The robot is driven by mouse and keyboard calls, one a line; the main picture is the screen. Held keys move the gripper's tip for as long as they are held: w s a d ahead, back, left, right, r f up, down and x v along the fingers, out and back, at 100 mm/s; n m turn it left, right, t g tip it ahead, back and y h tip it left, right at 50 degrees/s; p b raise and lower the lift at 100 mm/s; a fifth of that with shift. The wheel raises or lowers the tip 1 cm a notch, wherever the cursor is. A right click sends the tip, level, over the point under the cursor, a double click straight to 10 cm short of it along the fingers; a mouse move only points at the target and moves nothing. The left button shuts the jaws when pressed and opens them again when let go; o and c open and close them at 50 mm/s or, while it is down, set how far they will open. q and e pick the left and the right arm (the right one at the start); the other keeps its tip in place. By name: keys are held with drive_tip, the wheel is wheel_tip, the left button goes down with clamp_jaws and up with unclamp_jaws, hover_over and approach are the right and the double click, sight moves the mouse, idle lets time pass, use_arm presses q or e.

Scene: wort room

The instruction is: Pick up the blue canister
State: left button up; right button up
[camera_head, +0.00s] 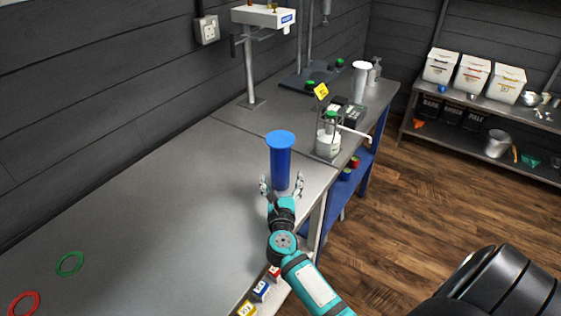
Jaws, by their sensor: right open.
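The blue canister (281,163) stands upright on the grey bench (170,190), near its front edge. It is a tall cylinder with a wider blue top. My right gripper (282,186) is open, with one finger on each side of the canister's lower part. The fingers look apart from the canister, though whether they touch it is hard to tell. The canister's base is partly hidden by the gripper. My left gripper is not in view.
A green ring (70,264) and a red ring (24,304) lie on the bench at left. A white container (327,142) with a tap-like arm stands behind the canister to the right. Small labelled blocks (261,290) sit at the front edge. The bench left of the canister is clear.

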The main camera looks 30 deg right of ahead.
sight(280, 176)
drive_tip(key=x, duration=0.4)
drive_tip(key=shift+w+p, duration=0.25)
drive_tip(key=shift+p, duration=0.15)
drive_tip(key=shift+s+a, duration=0.1)
drive_tip(key=shift+c, duration=0.6)
drive_tip(key=shift+r, duration=0.1)
drive_tip(key=c, duration=1.4)
